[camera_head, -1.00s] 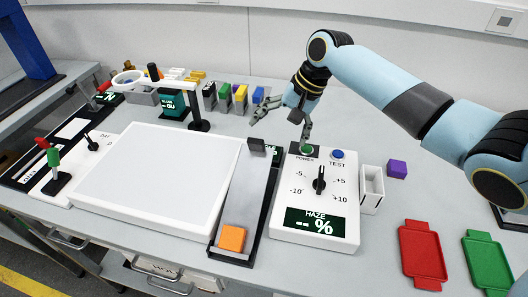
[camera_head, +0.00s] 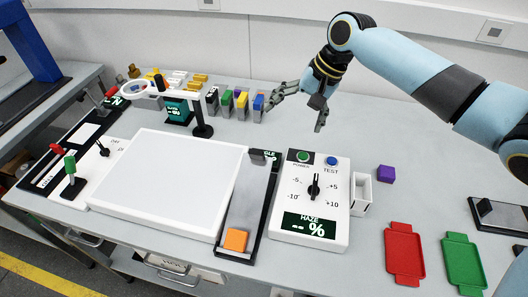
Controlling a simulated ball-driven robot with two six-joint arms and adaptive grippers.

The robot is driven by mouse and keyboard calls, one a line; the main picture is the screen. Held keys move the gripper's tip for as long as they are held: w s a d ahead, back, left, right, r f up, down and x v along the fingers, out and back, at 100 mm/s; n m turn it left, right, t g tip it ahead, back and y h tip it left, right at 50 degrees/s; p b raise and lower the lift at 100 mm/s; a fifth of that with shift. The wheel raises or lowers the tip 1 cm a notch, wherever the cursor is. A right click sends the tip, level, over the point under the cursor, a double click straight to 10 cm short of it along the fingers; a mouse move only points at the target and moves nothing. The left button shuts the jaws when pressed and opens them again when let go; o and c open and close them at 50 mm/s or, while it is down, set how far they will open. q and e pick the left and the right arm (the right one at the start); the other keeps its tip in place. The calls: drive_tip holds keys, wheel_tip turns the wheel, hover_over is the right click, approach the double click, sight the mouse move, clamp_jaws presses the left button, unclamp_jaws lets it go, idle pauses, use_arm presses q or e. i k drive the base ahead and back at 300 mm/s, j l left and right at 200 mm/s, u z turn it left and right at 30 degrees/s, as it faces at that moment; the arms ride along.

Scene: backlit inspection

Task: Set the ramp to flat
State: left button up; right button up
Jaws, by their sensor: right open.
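The ramp (camera_head: 248,200) is a long grey plate in a black frame, between the white light panel and the haze meter. A dark block (camera_head: 258,156) is at its far end and an orange cube (camera_head: 236,240) rests at its near end. I cannot tell its exact slope. The angle display (camera_head: 271,155) behind the far end is partly hidden. My right gripper (camera_head: 294,116) is open and empty, fingers spread, above the table behind the haze meter and apart from the ramp. My left gripper is not in view.
The haze meter (camera_head: 318,229) with its dial stands right of the ramp, a white open box (camera_head: 360,193) beside it. The white light panel (camera_head: 165,182) lies left. A purple cube (camera_head: 386,174), red tray (camera_head: 404,252) and green tray (camera_head: 464,262) are at right. Several coloured blocks stand behind.

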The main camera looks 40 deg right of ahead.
sight(246, 206)
drive_tip(key=k+j, duration=0.75)
drive_tip(key=j, duration=0.2)
